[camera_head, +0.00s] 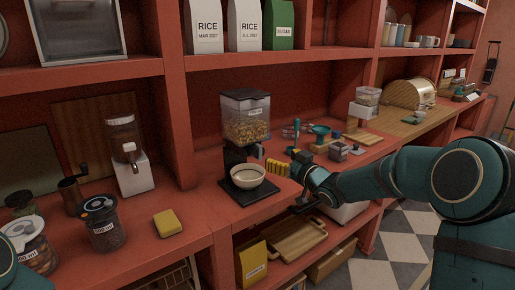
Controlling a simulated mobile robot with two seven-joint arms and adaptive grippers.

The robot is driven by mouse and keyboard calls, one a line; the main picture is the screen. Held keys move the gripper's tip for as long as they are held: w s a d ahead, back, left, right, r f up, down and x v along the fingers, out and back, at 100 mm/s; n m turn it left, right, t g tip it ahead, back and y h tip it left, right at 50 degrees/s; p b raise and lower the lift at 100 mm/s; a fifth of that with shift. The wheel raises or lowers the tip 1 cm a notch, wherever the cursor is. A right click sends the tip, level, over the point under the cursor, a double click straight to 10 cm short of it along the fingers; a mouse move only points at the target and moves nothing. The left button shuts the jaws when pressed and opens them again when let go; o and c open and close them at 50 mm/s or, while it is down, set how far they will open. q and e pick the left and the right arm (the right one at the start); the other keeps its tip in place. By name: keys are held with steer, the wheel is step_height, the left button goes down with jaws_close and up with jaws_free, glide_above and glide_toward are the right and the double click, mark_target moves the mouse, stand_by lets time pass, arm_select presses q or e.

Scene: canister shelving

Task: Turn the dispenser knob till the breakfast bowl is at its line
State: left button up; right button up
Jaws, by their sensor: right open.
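The dispenser (246,118) stands on the red counter, its clear hopper full of brownish cereal. The breakfast bowl (248,178) is pale and sits upright on the dispenser's dark base, under the hopper. The contents of the bowl and its line are too small to make out. The dispenser knob is not clear; it may be the dark part at the right of the dispenser's neck. My left gripper is out of view.
A yellow sponge (167,223), a lidded jar (103,223) and a white-based dispenser (129,155) stand at the left. Small utensils and wooden boards crowd the counter behind my right gripper. A red upright (178,110) divides the shelves. Bare counter lies left of the bowl.

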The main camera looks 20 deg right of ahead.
mark_target(261, 148)
steer(key=x, duration=1.1)
steer(key=shift+f, duration=0.1)
steer(key=c, duration=1.3)
